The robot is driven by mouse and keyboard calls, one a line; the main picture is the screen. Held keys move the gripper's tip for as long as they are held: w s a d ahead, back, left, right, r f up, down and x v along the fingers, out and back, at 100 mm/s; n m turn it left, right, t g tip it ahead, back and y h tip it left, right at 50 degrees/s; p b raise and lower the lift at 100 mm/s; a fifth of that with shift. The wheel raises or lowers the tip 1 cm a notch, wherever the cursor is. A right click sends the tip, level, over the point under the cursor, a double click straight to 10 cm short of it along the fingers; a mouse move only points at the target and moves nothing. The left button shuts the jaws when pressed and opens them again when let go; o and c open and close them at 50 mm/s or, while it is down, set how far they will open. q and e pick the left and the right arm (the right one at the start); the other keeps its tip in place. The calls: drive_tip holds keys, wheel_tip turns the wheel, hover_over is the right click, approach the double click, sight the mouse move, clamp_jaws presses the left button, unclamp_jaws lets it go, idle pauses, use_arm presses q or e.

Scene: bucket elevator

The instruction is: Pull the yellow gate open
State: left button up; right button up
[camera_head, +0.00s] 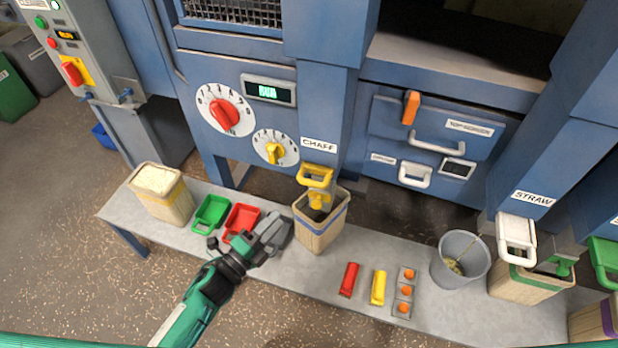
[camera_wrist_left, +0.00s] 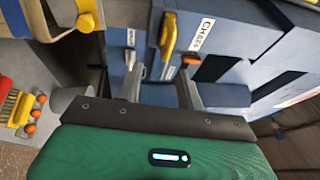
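The yellow gate (camera_head: 316,175) has a loop handle under the CHAFF label, with a yellow part below it reaching into the mouth of a wooden bucket (camera_head: 319,232). In the left wrist view a yellow handle (camera_wrist_left: 168,36) shows beside the CHAFF label, beyond my fingers. My left gripper (camera_head: 277,231) is over the bench, left of the bucket and lower in the picture than the handle. Its two fingers (camera_wrist_left: 160,88) are apart with nothing between them, and it does not touch the gate. My right gripper is not in view.
The grey bench (camera_head: 370,253) carries a grain-filled bucket (camera_head: 163,195), green (camera_head: 210,214) and red (camera_head: 241,221) trays, red (camera_head: 348,280) and yellow (camera_head: 378,288) items, and a grey pail (camera_head: 459,259). A white handle (camera_head: 516,238) is at right. The blue machine stands behind the bench.

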sight(311, 181)
use_arm(q)
drive_tip(key=shift+m, duration=0.4)
drive_tip(key=p+x, duration=0.1)
drive_tip(key=x, duration=0.3)
drive_tip(key=r+p+x, duration=0.1)
drive_tip(key=x, duration=0.4)
drive_tip(key=p+x, duration=0.1)
drive_tip(key=x, duration=0.4)
drive_tip(key=shift+s+d+r, duration=0.2)
drive_tip(key=shift+s+r, duration=0.05)
drive_tip(key=shift+r, duration=0.1)
clamp_jaws()
